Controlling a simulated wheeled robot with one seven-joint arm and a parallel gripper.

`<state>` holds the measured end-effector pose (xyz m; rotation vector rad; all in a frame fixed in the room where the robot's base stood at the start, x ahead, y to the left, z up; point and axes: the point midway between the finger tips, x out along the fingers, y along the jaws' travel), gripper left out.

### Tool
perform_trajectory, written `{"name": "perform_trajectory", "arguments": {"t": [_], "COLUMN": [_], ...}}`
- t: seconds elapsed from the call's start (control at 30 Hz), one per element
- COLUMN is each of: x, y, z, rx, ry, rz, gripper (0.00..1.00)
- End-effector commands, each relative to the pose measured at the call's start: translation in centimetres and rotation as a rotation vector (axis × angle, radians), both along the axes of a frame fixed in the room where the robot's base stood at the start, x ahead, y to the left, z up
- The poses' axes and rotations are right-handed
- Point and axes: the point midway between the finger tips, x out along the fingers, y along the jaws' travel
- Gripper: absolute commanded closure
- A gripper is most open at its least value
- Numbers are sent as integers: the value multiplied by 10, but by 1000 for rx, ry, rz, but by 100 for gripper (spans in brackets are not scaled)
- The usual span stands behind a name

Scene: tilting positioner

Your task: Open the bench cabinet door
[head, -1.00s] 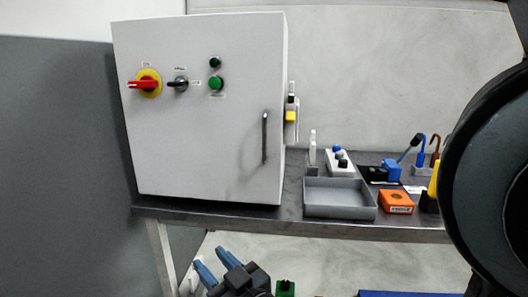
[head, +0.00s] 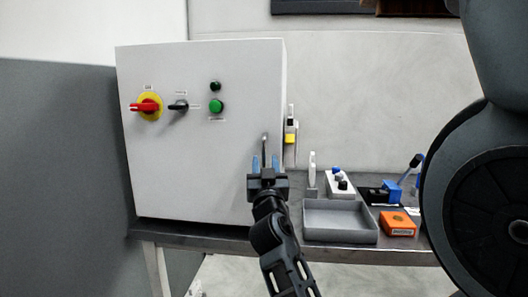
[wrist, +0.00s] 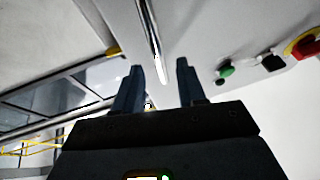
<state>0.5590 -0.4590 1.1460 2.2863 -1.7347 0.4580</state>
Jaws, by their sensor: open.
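The bench cabinet (head: 165,160) is a light grey box on the left part of the bench, and its door is shut. A slim vertical handle (head: 264,150) sits near the door's right edge; its lower part is hidden behind my gripper. My gripper (head: 265,163) is open with blue fingers pointing up, in front of the handle. In the wrist view the handle (wrist: 152,40) comes down between and beyond the fingertips of my gripper (wrist: 159,65), with nothing gripped. I cannot tell how far the handle is from the fingers.
The door carries a red and yellow switch (head: 148,106), a black knob (head: 178,105) and green buttons (head: 216,106). On the bench (head: 290,236) to the right are a grey tray (head: 340,235), an orange box (head: 398,223) and small tools.

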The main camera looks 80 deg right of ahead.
Motion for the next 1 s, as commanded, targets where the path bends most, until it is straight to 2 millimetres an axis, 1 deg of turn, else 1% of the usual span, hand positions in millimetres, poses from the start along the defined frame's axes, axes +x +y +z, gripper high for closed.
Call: {"name": "perform_trajectory", "arguments": {"t": [0.03,0.07,0.2,0.3,0.43,0.63,0.67,1.0], "x": [2,2,7,9,11,11,11,11], "y": [-8,-12,-27,-34,-37,-37,-37,-37], "z": [8,10,14,16,16,15,15,15], "rx": [0,0,0,1,1,1,1,1], "ry": [0,0,1,1,1,1,1,1], "rz": [-2,-2,0,1,2,2,2,2], "gripper": [60,60,60,60,60,60,62,94]}}
